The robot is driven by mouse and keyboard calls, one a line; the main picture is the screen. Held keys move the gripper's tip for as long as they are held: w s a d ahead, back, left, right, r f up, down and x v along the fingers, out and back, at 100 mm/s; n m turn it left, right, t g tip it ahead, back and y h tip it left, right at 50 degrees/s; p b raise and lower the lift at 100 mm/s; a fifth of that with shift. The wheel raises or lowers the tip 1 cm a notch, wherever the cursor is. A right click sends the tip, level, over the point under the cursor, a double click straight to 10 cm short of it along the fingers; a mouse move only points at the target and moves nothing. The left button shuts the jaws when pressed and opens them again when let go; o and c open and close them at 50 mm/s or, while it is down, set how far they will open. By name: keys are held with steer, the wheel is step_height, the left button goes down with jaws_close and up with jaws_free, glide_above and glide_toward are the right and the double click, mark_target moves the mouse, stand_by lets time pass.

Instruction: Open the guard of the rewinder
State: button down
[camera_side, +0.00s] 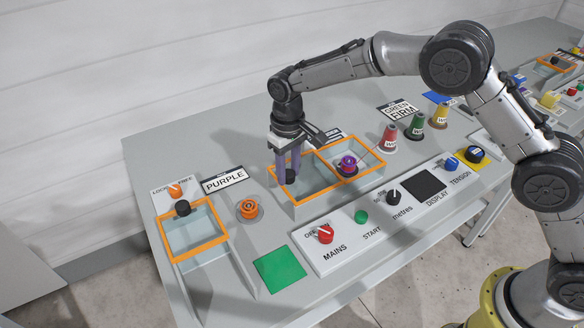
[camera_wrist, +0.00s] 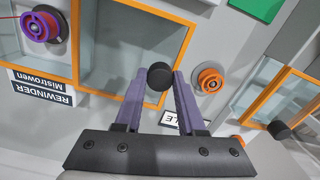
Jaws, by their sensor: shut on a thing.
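The rewinder's guard is a clear panel in an orange frame (camera_side: 306,200), on a clear-walled box in the middle of the bench. It also shows in the wrist view (camera_wrist: 122,92). A black round knob (camera_wrist: 160,75) sits at the guard's edge; in the side view the knob (camera_side: 290,177) is partly hidden by my fingers. My gripper (camera_side: 288,178) points down and is shut on this knob, with its purple fingers (camera_wrist: 160,88) on either side. A purple spool (camera_side: 348,164) stands beside the guard's panel; I cannot tell whether anything covers it. The "REWINDER" label (camera_wrist: 42,92) lies near it.
A second orange-framed cover (camera_side: 195,236) with a black knob (camera_side: 182,208) stands at the left, near an orange spool (camera_side: 248,209). A control panel (camera_side: 345,240) runs along the front. A green pad (camera_side: 279,269) lies flat.

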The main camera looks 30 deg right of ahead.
steer(key=c, duration=0.5)
jaws_free()
steer(key=shift+r, duration=0.1)
step_height(320, 180, up, 14)
